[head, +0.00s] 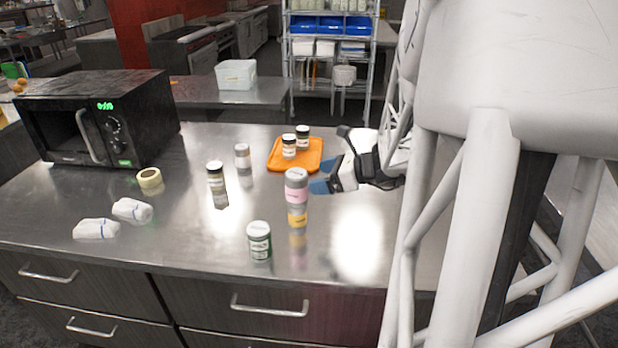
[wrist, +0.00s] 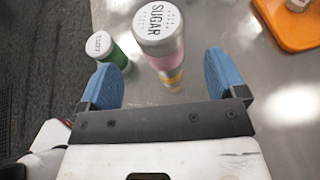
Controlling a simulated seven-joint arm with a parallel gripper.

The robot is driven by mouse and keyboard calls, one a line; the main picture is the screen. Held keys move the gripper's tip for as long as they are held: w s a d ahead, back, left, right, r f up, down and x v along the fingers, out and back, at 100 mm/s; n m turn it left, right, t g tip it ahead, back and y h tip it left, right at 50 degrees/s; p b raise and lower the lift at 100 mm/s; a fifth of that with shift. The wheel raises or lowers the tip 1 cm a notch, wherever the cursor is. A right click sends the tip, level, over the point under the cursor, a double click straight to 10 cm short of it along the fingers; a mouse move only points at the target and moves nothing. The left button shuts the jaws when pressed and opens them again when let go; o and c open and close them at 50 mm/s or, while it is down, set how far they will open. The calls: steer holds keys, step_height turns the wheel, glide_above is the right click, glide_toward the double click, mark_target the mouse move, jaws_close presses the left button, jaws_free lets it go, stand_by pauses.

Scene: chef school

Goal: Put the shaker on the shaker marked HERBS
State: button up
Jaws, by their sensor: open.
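No HERBS marking is readable.
An orange tray (head: 274,163) with two small shakers (head: 289,148) lies behind the stack. Two more shakers (head: 216,178) (head: 242,156), a tape roll (head: 149,178), folded white cloths (head: 132,209) and a microwave (head: 95,118) are to the left.

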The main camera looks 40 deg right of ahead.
steer(key=shift+v, duration=2.2)
steer(key=shift+w, duration=0.1)
steer(key=w+a+r+n+g+y, duration=0.15)
steer(key=w+r+n, duration=0.25)
steer(key=w+r, duration=0.55)
steer(key=w+a+n+g, duration=0.2)
steer(key=w+a+n, duration=0.15)
steer(key=a, duration=0.35)
steer(key=s+a+n+g+h, duration=0.4)
steer(key=s+a+n, duration=0.55)
steer(key=a, duration=0.65)
steer(key=s+a+f+n+h, duration=0.2)
steer(key=s+a+n, duration=0.1)
steer(key=s+n, duration=0.3)
steer(key=s+a+f+n+g+h, duration=0.1)
steer(key=s+a+f+n+h, duration=0.1)
steer(key=s+n, duration=0.4)
steer(key=s+a+h, duration=0.1)
steer(key=s+a, duration=0.1)
steer(key=s, duration=0.2)
steer(key=shift+s+f, duration=0.2)
